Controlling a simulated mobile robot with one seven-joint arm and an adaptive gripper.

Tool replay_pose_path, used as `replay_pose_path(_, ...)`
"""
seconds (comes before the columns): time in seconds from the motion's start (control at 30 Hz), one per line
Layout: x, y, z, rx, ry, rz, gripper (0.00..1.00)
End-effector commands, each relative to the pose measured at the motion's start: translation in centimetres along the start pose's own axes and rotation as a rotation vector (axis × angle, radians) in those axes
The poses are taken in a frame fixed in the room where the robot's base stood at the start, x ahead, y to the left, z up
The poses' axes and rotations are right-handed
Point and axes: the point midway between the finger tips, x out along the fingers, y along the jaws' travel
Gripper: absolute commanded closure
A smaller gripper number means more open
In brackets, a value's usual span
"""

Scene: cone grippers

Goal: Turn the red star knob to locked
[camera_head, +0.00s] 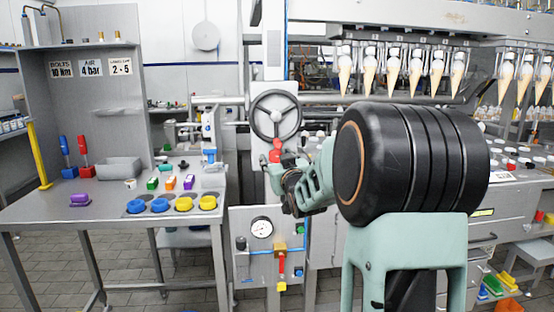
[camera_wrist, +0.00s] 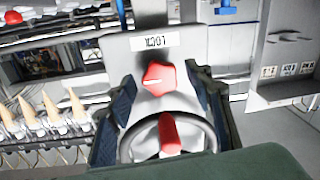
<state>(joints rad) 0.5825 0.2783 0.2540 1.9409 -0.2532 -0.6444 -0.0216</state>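The red star knob (camera_wrist: 159,78) sits on a grey plate in the wrist view, with a white mark pointing left in the picture. A white label (camera_wrist: 154,42) beside it appears upside down and seems to read LOCK. My gripper (camera_wrist: 160,81) is open, with one dark finger on each side of the knob and a visible gap to it. A red handle (camera_wrist: 169,136) and a grey handwheel rim (camera_wrist: 124,150) lie between the fingers, lower in the picture. In the head view my gripper (camera_head: 275,170) is by the red parts below the handwheel (camera_head: 276,115); the knob cannot be clearly told apart there.
A panel with a gauge (camera_head: 262,227) and a yellow-tipped red lever (camera_head: 282,268) is below my gripper. A workbench (camera_head: 100,208) with coloured parts stands left. Cones (camera_head: 415,75) hang in a row at right; they also show in the wrist view (camera_wrist: 51,108).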

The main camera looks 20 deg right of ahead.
Motion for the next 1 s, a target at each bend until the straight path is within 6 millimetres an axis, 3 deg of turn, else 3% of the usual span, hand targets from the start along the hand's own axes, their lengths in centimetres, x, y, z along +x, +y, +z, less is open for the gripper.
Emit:
replay_pose_path(0.07,-0.02,0.01,-0.01,0.000,0.000,0.000,0.60)
replay_pose_path(0.37,-0.03,0.02,-0.02,0.000,0.000,0.000,0.94)
replay_pose_path(0.67,-0.04,0.01,0.06,0.032,0.004,0.001,0.95)
replay_pose_path(1.0,-0.04,-0.03,0.25,0.242,0.024,0.004,0.95)
